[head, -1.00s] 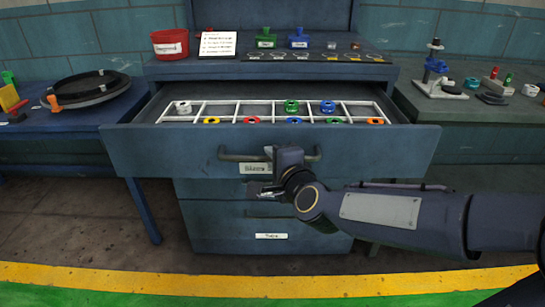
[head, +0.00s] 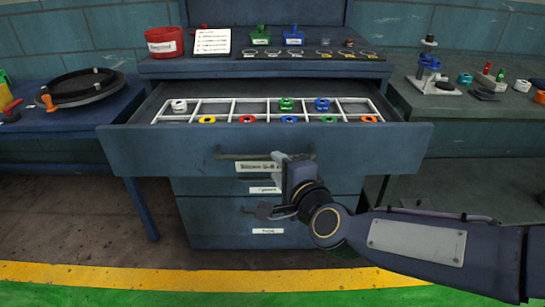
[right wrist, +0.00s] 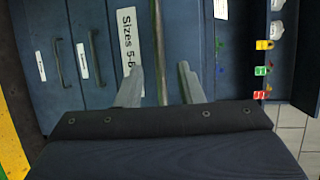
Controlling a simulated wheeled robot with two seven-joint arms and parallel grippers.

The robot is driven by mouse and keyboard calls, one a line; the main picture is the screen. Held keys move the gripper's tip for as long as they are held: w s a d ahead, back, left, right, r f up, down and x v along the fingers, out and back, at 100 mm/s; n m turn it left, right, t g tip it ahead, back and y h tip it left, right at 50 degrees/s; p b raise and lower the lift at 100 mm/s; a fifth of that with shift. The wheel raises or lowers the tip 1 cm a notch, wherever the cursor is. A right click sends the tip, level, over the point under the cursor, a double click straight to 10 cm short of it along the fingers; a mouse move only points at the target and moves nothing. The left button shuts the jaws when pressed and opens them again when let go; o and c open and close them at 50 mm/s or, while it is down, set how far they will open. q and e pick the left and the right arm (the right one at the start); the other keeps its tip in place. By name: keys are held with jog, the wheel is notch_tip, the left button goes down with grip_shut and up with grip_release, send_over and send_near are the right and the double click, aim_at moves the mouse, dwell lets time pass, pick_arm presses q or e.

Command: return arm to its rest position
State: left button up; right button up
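My right arm reaches in from the right in the head view. Its right gripper (head: 270,186) stands in front of the open drawer (head: 130,152), just below the drawer handle (head: 232,155). In the right wrist view the two fingers of the gripper (right wrist: 160,88) are apart, with nothing held. The handle bar (right wrist: 158,30) shows in line with the gap between them, and I see no contact. My left arm and gripper are not in view.
The drawer holds a white divided tray (head: 200,110) with several coloured rings. A red bucket (head: 165,42) stands on the cabinet top. Side benches (head: 60,135) flank the cabinet. The floor in front is clear, with a yellow stripe (head: 150,272).

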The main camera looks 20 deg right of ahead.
jog(key=shift+s+d, duration=0.1)
jog(key=shift+s, duration=0.45)
jog(key=shift+r, duration=0.1)
jog(key=s+d+f+n+g+y, duration=0.1)
jog(key=s+f+n+g, duration=0.3)
jog(key=s, duration=0.3)
jog(key=s+d+f+n+g, duration=0.2)
jog(key=s+f+n+g, duration=0.15)
jog(key=s+n, duration=0.35)
jog(key=s+d+f+n+g+y, duration=0.1)
jog(key=s+f+n+g, duration=0.1)
jog(key=s+f+n, duration=0.4)
notch_tip(320, 180, up, 24)
jog(key=m+p, duration=0.1)
jog(key=p, duration=2.1)
jog(key=shift+s+r, duration=0.15)
jog(key=shift+s, duration=0.25)
jog(key=shift+d+g, duration=0.1)
jog(key=shift+g, duration=0.15)
dwell(1.5)
